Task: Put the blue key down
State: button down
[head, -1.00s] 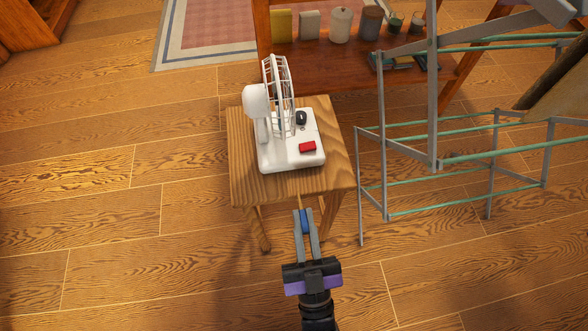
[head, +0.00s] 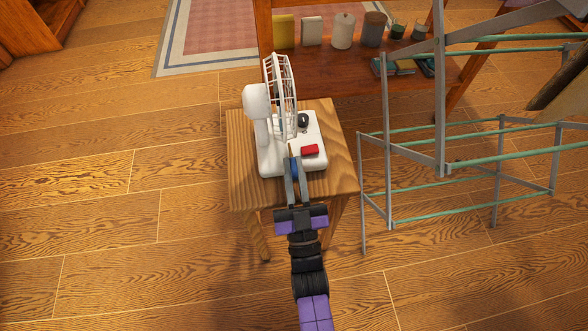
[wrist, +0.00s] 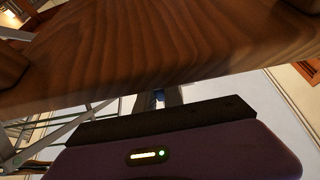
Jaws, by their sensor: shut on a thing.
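The blue key (head: 295,172) is pinched between the fingers of my gripper (head: 292,168). Only a small blue part shows between the fingers, with a thin tip sticking out ahead. In the head view the gripper overlaps the front of the small wooden stool (head: 243,186) and the white fan's base. In the wrist view a bit of the blue key (wrist: 158,96) shows between the fingers, with the stool's wood (wrist: 150,50) filling the top. I cannot tell the key's exact height above the stool or whether it touches anything.
A white desk fan (head: 257,103) with a red switch (head: 310,149) takes up much of the stool top. Bare wood shows at its left, right and front edges. A metal drying rack (head: 388,180) stands close on the right. A shelf (head: 300,65) with several containers is behind.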

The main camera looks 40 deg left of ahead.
jog(key=shift+f+b, duration=0.25)
jog(key=shift+b, duration=0.05)
jog(key=c, duration=1.5)
grip_release()
jog(key=shift+r, duration=0.1)
jog(key=shift+o, duration=0.2)
jog(key=shift+r, duration=0.1)
jog(key=shift+r+p, duration=0.3)
jog(key=shift+p, duration=0.2)
jog(key=v, duration=1.2)
jog(key=shift+f, duration=0.25)
